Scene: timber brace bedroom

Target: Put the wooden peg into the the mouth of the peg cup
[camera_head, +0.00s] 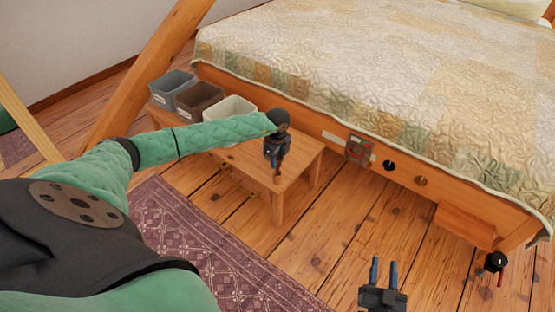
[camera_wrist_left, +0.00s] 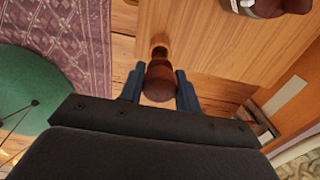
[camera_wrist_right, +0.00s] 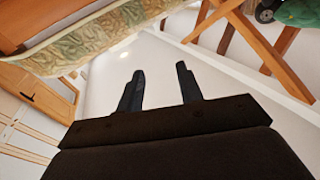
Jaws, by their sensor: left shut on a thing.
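My left gripper (camera_head: 277,158) reaches over the near corner of the small wooden table and points down. It is shut on the wooden peg, a dark red-brown rounded piece (camera_wrist_left: 159,85) between the two blue fingers in the left wrist view. A narrower brown round part shows just beyond it. In the head view only a small brown bit of the peg shows below the fingertips. I cannot make out the peg cup for certain; a grey-rimmed thing with a dark brown top (camera_wrist_left: 265,6) is cut off at the left wrist view's top edge. My right gripper (camera_head: 376,268) is open and empty.
The wooden table (camera_head: 300,160) carries grey (camera_head: 173,85), brown (camera_head: 200,97) and cream (camera_head: 230,108) bins at its far end. The bed rail (camera_head: 450,190) has a dark round fitting (camera_head: 389,165) and a brass one (camera_head: 421,181).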

